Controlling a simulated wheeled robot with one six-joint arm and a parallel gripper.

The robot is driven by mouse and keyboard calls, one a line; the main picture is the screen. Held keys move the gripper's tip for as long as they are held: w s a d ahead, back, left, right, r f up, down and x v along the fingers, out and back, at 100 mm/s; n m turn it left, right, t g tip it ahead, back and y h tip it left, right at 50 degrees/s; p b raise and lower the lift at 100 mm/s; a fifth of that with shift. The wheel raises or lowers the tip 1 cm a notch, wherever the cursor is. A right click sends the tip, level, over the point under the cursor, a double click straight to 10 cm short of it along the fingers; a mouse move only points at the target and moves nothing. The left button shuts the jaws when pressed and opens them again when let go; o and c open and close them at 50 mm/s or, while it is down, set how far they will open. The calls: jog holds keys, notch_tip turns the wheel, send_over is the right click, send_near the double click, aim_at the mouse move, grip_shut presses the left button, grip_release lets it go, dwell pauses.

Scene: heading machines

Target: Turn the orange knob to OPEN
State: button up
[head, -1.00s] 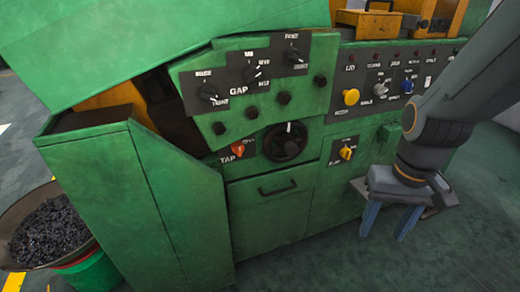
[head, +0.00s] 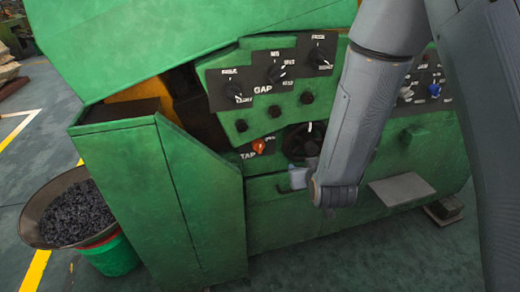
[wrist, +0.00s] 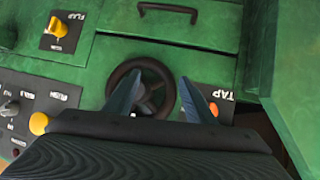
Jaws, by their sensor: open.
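The orange knob (head: 259,146) sits on the green machine's front, on a black plate marked TAP. In the wrist view the orange knob (wrist: 214,109) shows just right of my right finger, partly covered by it; its pointer setting cannot be read. My gripper (wrist: 160,76) is open and empty, with a blue finger on each side. Its fingers stand in front of the black handwheel (wrist: 150,88), so the knob is outside the jaws. In the head view my gripper (head: 298,178) is mostly hidden by my wrist, right of and below the knob.
The handwheel (head: 302,141) is beside the knob. A drawer handle (wrist: 168,13), a yellow FLAP knob (wrist: 57,27) and another yellow knob (wrist: 38,123) are nearby. A gap panel with several black knobs (head: 275,74) is above. A chip-filled bin (head: 75,213) stands at left.

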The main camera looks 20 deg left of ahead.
jog(key=s+a+n+t+y, duration=0.1)
jog(key=a+n+t+y, duration=0.15)
jog(key=a, duration=0.45)
jog(key=t+y, duration=0.2)
send_near(260, 149)
jog(key=w, duration=0.2)
jog(key=shift+n, duration=0.25)
jog(key=shift+s+a+p+x, duration=0.15)
jog(key=shift+p+x, duration=0.2)
jog(key=shift+x, duration=0.95)
jog(key=shift+a+p+x, duration=0.15)
jog(key=shift+p+x, duration=0.25)
jog(key=shift+x, duration=0.85)
jog(key=shift+s+a+p+x, duration=0.15)
jog(key=shift+p+x, duration=0.2)
jog(key=shift+x, duration=0.95)
jog(key=c, duration=1)
jog(key=shift+c, duration=0.2)
